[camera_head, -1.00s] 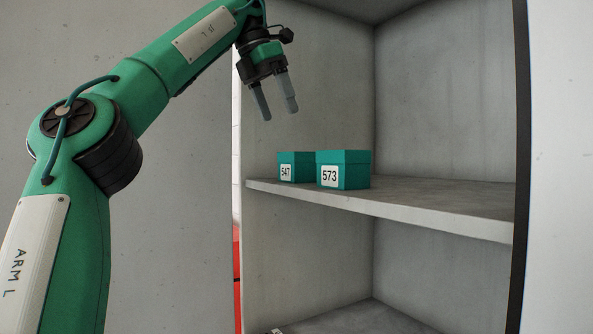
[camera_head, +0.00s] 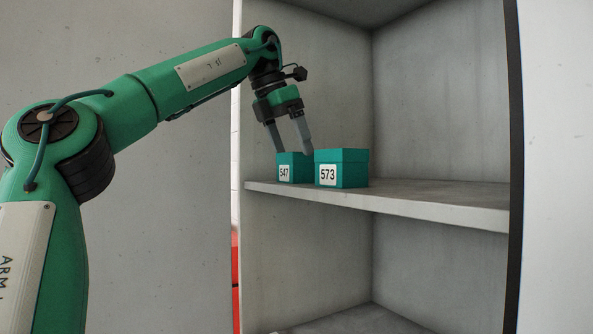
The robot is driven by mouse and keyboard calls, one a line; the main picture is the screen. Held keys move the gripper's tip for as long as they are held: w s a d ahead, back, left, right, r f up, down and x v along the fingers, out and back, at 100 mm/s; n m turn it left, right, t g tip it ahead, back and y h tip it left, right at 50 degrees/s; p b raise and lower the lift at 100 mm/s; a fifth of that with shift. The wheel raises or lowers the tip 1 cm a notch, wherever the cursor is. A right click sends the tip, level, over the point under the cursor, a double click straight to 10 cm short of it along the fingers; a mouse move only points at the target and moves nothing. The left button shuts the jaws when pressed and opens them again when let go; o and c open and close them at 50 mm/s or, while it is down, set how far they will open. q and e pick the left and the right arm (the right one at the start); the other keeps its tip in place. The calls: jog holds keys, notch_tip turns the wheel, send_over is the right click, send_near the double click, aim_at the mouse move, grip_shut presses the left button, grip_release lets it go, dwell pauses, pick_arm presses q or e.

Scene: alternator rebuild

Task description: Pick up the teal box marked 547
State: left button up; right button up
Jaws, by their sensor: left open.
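The teal box marked 547 (camera_head: 293,172) stands upright on the shelf, towards its left end. A second teal box marked 573 (camera_head: 342,169) stands close to its right and looks larger in the view. My left gripper (camera_head: 293,152) is open and points down at the top of the 547 box. One finger is at the box's left side and the other near its right side, by the 573 box. The fingertips overlap the box's top edge in the picture; I cannot tell whether they touch it. My right gripper is not in view.
The grey shelf (camera_head: 430,203) is bare to the right of the boxes. The cabinet's side wall (camera_head: 440,90) and dark front edge (camera_head: 515,150) bound it on the right. A red object (camera_head: 236,290) shows low at the left behind the cabinet.

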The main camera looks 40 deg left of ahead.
aim_at(299, 164)
pick_arm(q)
jog(key=shift+w+d+f+p, duration=0.1)
jog(key=shift+d+f+p, duration=0.2)
jog(key=shift+f, duration=0.3)
jog(key=p+x, duration=0.1)
jog(key=x, duration=0.2)
jog(key=shift+w+a, duration=0.1)
jog(key=shift+w, duration=0.1)
jog(key=shift+w+f, duration=0.1)
jog(key=shift+f, duration=0.2)
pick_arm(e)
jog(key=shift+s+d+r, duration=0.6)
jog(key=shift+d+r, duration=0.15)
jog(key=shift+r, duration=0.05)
pick_arm(q)
jog(key=c, duration=1.1)
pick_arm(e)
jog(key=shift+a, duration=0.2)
pick_arm(q)
jog(key=shift+r, duration=0.1)
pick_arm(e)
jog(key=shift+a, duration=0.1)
